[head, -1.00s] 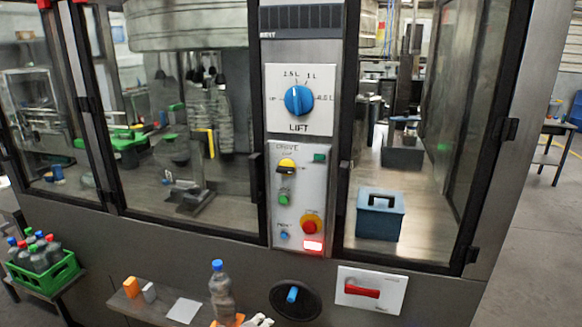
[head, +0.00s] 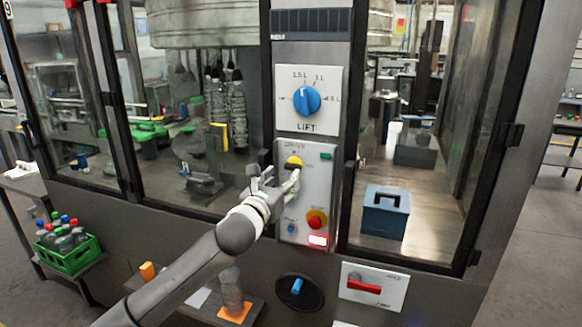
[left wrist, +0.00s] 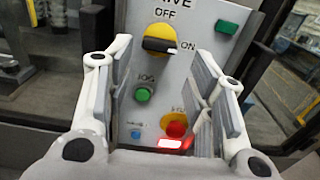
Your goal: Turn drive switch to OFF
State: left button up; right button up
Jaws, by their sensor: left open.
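The drive switch (head: 294,162) is a yellow knob with a black handle, on the pale control panel under the word DRIVE. In the left wrist view, the switch (left wrist: 158,41) has its handle lying nearly level, its right end towards ON; OFF is printed above. My left gripper (head: 280,178) is in front of the panel, just below and left of the switch in the head view. In the left wrist view, its open fingers (left wrist: 156,68) stand wide apart on either side of the panel controls, with nothing between them. My right gripper is not in view.
The green JOG button (left wrist: 143,95), red stop button (head: 316,219) on yellow and lit red indicator (head: 318,240) are below the switch. A blue LIFT dial (head: 307,101) is above. Glass doors flank the panel. A red-handled switch (head: 364,287) and black disc (head: 298,291) are lower.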

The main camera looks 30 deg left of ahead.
aim_at(291, 169)
pick_arm(q)
jog(key=p+x, duration=0.1)
jog(key=x, duration=0.5)
jog(key=shift+r+p, duration=0.1)
jog(key=shift+p, duration=0.2)
jog(key=shift+w+a, duration=0.1)
jog(key=shift+w, duration=0.5)
jog(key=c, duration=0.6)
jog(key=shift+c, duration=0.7)
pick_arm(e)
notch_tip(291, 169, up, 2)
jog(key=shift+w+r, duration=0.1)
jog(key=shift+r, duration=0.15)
